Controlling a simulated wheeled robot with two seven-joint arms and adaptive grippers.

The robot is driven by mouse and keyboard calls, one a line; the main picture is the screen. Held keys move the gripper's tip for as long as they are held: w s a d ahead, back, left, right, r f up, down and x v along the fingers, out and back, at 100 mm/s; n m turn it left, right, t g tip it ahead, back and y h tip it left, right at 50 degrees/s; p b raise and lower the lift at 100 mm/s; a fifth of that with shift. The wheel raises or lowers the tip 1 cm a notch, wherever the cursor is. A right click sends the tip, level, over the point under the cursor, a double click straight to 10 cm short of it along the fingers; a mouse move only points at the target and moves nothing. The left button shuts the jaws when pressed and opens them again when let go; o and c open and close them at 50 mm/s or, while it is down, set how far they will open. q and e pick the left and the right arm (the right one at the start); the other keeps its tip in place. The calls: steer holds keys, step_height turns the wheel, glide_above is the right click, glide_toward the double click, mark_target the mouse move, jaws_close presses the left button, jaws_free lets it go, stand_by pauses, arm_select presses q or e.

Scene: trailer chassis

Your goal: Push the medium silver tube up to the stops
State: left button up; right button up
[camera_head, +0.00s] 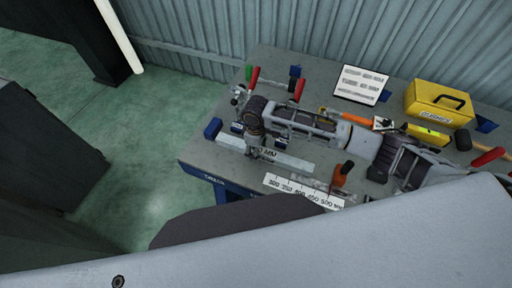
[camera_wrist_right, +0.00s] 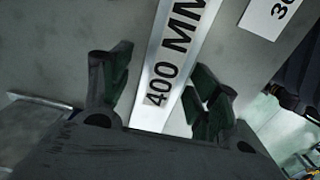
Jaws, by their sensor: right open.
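A silver tube marked "400 MM" (camera_head: 290,163) lies flat on the bench; I take it to be the medium tube. In the right wrist view the tube (camera_wrist_right: 178,55) runs between the two dark fingers of my right gripper (camera_wrist_right: 158,92). This gripper is open, with a gap to the tube on both sides. In the head view my right gripper (camera_head: 253,148) points down over the left part of the tube and hides some of it. The stops cannot be told apart clearly. My left gripper is out of view.
A pale arm link of mine covers the lower head view.

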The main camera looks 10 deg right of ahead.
jaws_close()
stand_by(0.4)
steer(key=shift+p, duration=0.6)
steer(key=shift+w+a, duration=0.6)
steer(key=shift+a, duration=0.3)
stand_by(1.5)
jaws_free()
steer(key=shift+r, duration=6)
